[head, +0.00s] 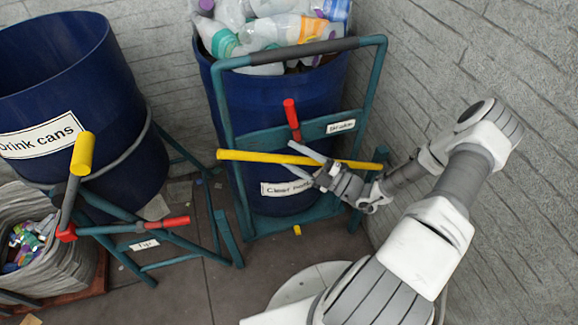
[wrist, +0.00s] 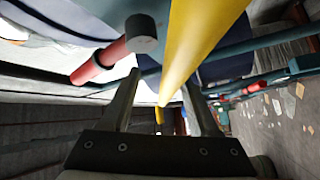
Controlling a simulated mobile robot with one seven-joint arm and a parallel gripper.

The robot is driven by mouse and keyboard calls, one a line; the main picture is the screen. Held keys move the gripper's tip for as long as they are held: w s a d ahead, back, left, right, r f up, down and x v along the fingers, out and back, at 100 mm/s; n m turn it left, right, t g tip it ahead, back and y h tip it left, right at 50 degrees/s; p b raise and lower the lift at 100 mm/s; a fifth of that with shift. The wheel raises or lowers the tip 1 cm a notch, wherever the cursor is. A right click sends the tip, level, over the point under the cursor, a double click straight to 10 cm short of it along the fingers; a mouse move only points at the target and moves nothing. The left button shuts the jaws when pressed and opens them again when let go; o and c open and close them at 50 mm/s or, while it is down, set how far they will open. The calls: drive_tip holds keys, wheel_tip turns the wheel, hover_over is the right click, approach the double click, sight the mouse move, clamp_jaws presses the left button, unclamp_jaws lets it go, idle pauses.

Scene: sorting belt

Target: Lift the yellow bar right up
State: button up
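The yellow bar (head: 250,156) runs nearly level across the front of a blue drum on a teal frame, its right end at the frame's right side. It also shows in the wrist view (wrist: 198,35), running away from the camera. My gripper (head: 289,156) is open, with one finger above the bar and one below it in the head view. In the wrist view my gripper (wrist: 160,82) has the bar between its two fingers, with gaps visible. I cannot tell whether either finger touches it.
The blue drum (head: 265,100) is full of clear bottles. A red lever (head: 291,113) stands just above the bar, near a "Brake" label (head: 341,126). At left are a "Drink cans" drum (head: 60,60), another yellow handle (head: 82,153) and a grey bin (head: 75,265). A stone wall (head: 480,60) stands close on the right.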

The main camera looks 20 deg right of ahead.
drive_tip(key=shift+a+f+n, duration=0.15)
drive_tip(key=shift+a+f, duration=0.1)
drive_tip(key=shift+f, duration=0.25)
drive_tip(key=shift+a+f+n, duration=0.15)
drive_tip(key=shift+a+f, duration=0.1)
drive_tip(key=shift+f, duration=0.2)
drive_tip(key=shift+d, duration=0.1)
drive_tip(key=r+b+v, duration=0.1)
drive_tip(key=b+v, duration=0.1)
drive_tip(key=v, duration=1.8)
drive_tip(key=shift+r+b, duration=0.25)
drive_tip(key=shift+b, duration=0.05)
idle(0.3)
idle(0.7)
